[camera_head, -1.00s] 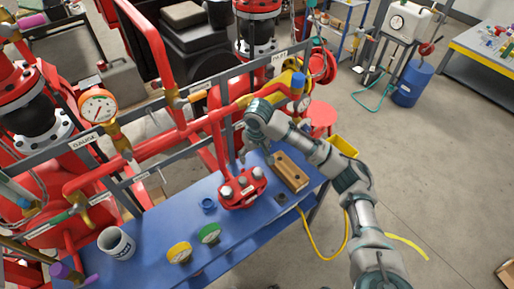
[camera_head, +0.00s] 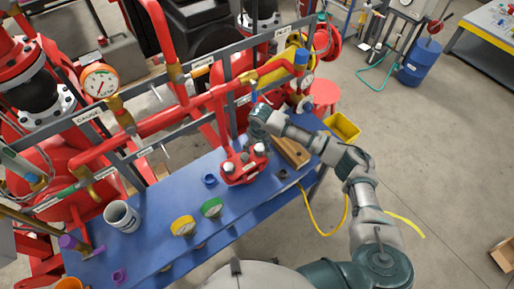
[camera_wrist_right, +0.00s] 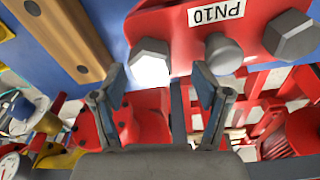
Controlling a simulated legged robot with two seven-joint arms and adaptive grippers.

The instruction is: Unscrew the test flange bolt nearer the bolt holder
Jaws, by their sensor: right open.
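The red test flange (camera_head: 240,172) sits on the blue bench, with a bolt on each side and a grey stub between them. The wooden bolt holder (camera_head: 291,152) lies to its right. In the right wrist view the flange (camera_wrist_right: 178,22) carries a PN10 label. The hex bolt nearer the holder (camera_wrist_right: 149,58) is in its flange, just beyond my fingertips. The other bolt (camera_wrist_right: 293,36) is at upper right. My right gripper (camera_wrist_right: 160,78) is open and empty, its fingers either side of the near bolt. In the head view its fingers are hard to see. My left gripper is out of view.
A blue ring (camera_head: 210,181), a green gauge (camera_head: 211,208), a yellow gauge (camera_head: 183,226) and a white mug (camera_head: 122,217) stand on the bench (camera_head: 160,205). Red pipes and a grey rail (camera_head: 135,152) run behind the flange. In the wrist view the holder (camera_wrist_right: 62,38) is at upper left.

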